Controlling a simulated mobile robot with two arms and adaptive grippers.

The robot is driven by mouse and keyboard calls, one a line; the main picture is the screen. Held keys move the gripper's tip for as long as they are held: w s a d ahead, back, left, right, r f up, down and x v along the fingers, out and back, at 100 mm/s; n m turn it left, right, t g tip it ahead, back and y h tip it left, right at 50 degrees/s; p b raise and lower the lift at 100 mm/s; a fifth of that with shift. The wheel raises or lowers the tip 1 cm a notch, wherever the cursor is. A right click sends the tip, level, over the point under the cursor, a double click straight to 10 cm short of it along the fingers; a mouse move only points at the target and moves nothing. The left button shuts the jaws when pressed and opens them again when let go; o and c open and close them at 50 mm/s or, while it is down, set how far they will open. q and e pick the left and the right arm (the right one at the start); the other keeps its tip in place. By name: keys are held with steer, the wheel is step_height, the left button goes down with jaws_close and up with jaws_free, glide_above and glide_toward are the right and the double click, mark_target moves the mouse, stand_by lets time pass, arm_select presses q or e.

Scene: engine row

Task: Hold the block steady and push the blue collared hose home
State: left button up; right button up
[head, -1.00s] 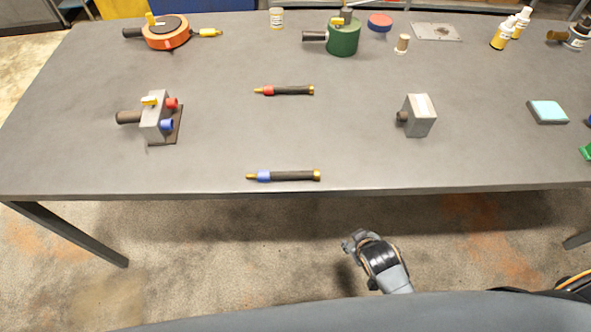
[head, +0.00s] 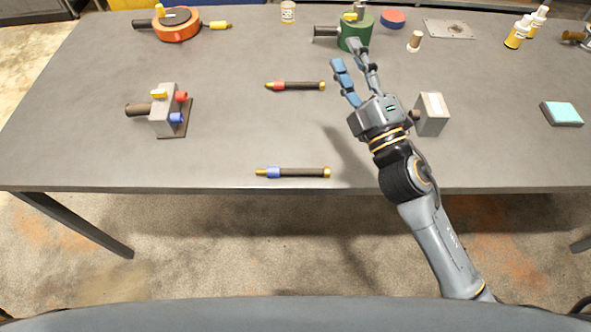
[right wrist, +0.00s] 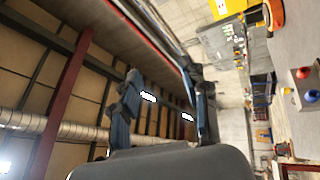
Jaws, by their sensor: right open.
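The grey block (head: 163,112), with a red port, a blue port (head: 177,118) and a yellow lever on top, stands on a dark base plate at the left of the table. It also shows at the right edge of the right wrist view (right wrist: 301,92). The blue collared hose (head: 300,172) lies flat near the table's front edge, brass at both ends, with nothing holding it. My right gripper (head: 349,56) is raised over the table right of centre, open and empty, fingers pointing away. It is apart from both block and hose. My left gripper is out of view.
A red collared hose (head: 300,86) lies mid-table. A second grey box (head: 433,114) stands just right of my right gripper. The green canister (head: 354,32) and orange round part (head: 176,25) stand at the back. The table between block and hoses is clear.

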steer(key=s+a+r+n+g+y, duration=0.35)
steer(key=a+n+g+y, duration=0.55)
steer(key=n, duration=0.5)
steer(key=n+g+h, duration=0.3)
steer(key=n+g, duration=0.8)
steer(key=n, duration=0.6)
glide_above(294, 170)
steer(key=s+a, duration=0.3)
step_height(294, 170, down, 10)
steer(key=w+d+f+n+h, duration=0.2)
steer(key=w+d+f+h, duration=0.1)
steer(key=d+f+h, duration=0.65)
steer(key=shift+y, duration=0.75)
steer(key=p+x, duration=0.2)
steer(key=x, duration=0.4)
steer(key=shift+s+a+f, duration=0.1)
steer(key=shift+s+f, duration=0.05)
steer(key=shift+s, duration=0.05)
steer(key=shift+a+f+p, duration=0.15)
steer(key=shift+f+p, duration=0.1)
steer(key=shift+p, duration=0.2)
steer(key=p+x, duration=0.1)
steer(key=x, duration=0.2)
steer(key=shift+f+p, duration=0.35)
steer(key=shift+a+f, duration=0.25)
steer(key=shift+f, duration=0.2)
jaws_close()
